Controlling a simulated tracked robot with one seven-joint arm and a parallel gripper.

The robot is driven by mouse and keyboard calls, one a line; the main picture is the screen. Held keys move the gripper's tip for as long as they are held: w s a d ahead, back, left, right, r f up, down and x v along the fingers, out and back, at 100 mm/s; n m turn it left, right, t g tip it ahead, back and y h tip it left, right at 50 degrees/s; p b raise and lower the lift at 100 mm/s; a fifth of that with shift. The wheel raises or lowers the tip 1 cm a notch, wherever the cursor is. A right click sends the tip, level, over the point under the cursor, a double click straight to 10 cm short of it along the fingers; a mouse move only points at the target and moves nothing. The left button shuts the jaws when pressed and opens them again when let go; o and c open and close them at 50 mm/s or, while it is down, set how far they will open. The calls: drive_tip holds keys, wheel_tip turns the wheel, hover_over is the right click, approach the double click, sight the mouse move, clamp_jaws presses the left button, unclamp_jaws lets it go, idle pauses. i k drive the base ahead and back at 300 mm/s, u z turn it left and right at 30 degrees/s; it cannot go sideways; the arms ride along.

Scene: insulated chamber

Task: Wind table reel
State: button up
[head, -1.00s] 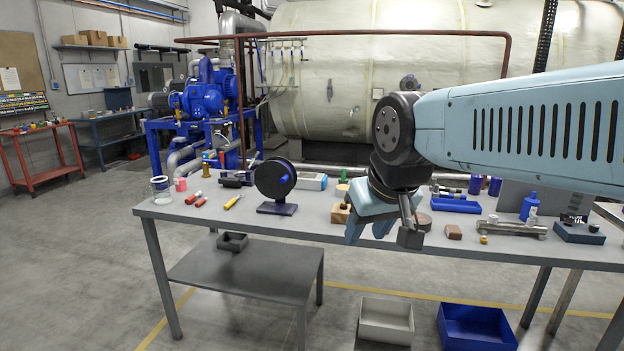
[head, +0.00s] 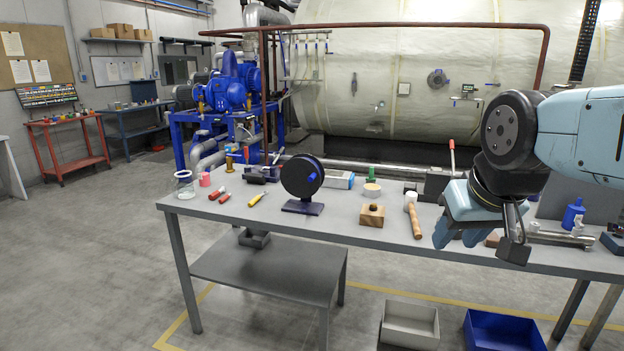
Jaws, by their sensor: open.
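The table reel (head: 302,178) is a black disc on a dark blue-purple base, standing upright on the grey workbench left of the middle. A small blue part shows on its face. My gripper (head: 478,240) hangs over the bench's front edge, well to the right of the reel and apart from it. Its light blue fingers point down and to the left. It is open, and I see nothing between the fingers.
The bench top (head: 345,222) is clear just right of the reel. A wooden block with a dark knob (head: 372,214) and a mallet (head: 414,219) lie between reel and gripper. Bins (head: 411,325) stand below.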

sight(302, 177)
drive_tip(key=z, duration=0.05)
drive_tip(key=i, duration=1)
drive_tip(key=u, duration=0.1)
